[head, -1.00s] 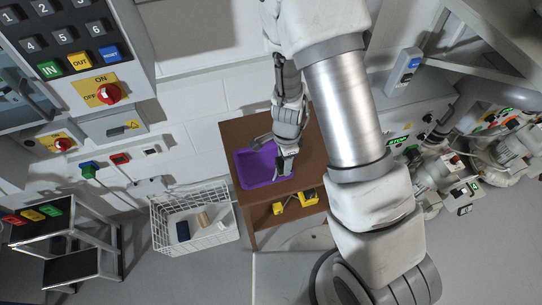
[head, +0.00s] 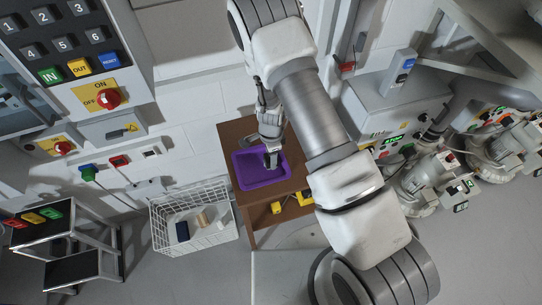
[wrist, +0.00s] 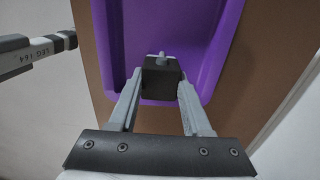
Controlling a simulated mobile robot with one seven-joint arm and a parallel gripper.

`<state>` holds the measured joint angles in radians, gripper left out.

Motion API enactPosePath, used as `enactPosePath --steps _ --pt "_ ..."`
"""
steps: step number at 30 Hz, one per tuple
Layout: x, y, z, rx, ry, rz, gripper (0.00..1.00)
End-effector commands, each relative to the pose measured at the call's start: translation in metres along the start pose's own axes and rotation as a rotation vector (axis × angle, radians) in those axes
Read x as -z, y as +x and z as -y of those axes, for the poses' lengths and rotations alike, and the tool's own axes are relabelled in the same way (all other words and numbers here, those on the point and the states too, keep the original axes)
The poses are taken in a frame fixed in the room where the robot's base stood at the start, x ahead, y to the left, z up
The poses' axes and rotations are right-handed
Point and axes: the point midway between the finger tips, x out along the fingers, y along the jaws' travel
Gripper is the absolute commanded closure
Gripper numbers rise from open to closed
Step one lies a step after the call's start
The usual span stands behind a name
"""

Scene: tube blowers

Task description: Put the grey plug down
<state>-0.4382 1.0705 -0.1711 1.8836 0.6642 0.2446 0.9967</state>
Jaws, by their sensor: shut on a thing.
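My gripper (head: 271,160) is over the purple tray (head: 247,183) on the brown table. In the wrist view, my gripper (wrist: 160,88) is shut on the grey plug (wrist: 161,76), a dark block with a small lighter knob at its far end. The purple tray (wrist: 212,62) lies beneath and around the plug in that view. I cannot tell whether the plug touches the tray floor. In the head view the plug is small and mostly hidden by the gripper.
The brown table (head: 236,132) has yellow items (head: 305,197) on its lower shelf. A white wire basket (head: 215,235) with several small things stands to its left. A step stool (head: 80,250) is farther left. A grey machine (head: 385,105) stands to the right.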

Motion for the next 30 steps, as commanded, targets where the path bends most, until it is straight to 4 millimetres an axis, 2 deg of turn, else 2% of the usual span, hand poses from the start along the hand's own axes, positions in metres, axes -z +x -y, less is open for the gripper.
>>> enactPosePath --steps 6,7,12,23,26,30 --pt "0.000 0.000 0.000 0.001 0.000 0.000 1.00" --pt "0.000 0.001 0.000 0.001 0.000 0.000 0.50" --pt "0.000 0.000 0.000 0.000 0.000 0.000 0.21" --pt "0.000 -0.003 0.001 0.001 0.000 0.000 0.21" --pt "-0.001 -0.011 0.001 0.003 -0.001 0.000 0.21" --pt "-0.001 -0.032 0.002 0.005 -0.001 0.000 0.21"
